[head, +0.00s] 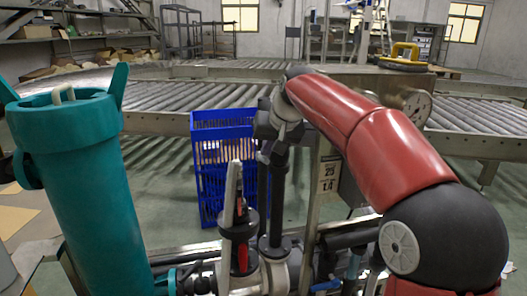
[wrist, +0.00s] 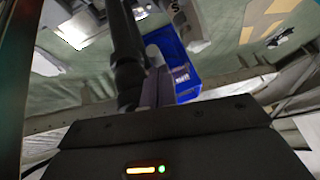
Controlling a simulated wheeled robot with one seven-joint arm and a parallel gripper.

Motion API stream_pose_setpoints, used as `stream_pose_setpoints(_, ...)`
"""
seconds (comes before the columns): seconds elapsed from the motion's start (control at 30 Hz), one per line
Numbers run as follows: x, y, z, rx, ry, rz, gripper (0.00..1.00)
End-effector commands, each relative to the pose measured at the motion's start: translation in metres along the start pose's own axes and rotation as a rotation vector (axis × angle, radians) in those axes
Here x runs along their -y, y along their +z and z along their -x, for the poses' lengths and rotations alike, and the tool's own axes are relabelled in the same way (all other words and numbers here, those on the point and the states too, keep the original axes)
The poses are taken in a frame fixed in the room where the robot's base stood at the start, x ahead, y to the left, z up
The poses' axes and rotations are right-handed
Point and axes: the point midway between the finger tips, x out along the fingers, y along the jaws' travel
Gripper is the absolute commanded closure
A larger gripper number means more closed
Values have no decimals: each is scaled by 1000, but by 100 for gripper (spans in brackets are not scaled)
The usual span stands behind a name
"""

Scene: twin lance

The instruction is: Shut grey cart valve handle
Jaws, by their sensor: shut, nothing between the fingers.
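A pale grey, upright lever (head: 232,186), which looks like the valve handle, stands on the dark valve flange of the cart piping, with a red part beside it. My gripper (head: 267,135) is at the end of my red arm, just above and right of the lever in the head view. Its fingers are shut and empty. They are hard to tell from the dark pipes behind them, and I cannot tell whether they touch the lever. In the wrist view the black gripper body fills the bottom, and I cannot make out the handle for sure.
A tall teal canister (head: 82,190) stands at the left. A dark vertical pipe (head: 279,195) rises right of the lever. Roller conveyors (head: 170,97) cross the back.

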Motion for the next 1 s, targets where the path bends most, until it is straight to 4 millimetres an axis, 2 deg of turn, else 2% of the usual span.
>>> stream_pose_setpoints(0.03,-3,7,-7,-25,-1,4,100)
stream_pose_setpoints(0.3,-5,19,-13,-163,-21,23,100)
stream_pose_setpoints(0.57,-5,21,-11,-240,-32,34,100)
stream_pose_setpoints(1.0,-4,19,-8,-246,-33,35,100)
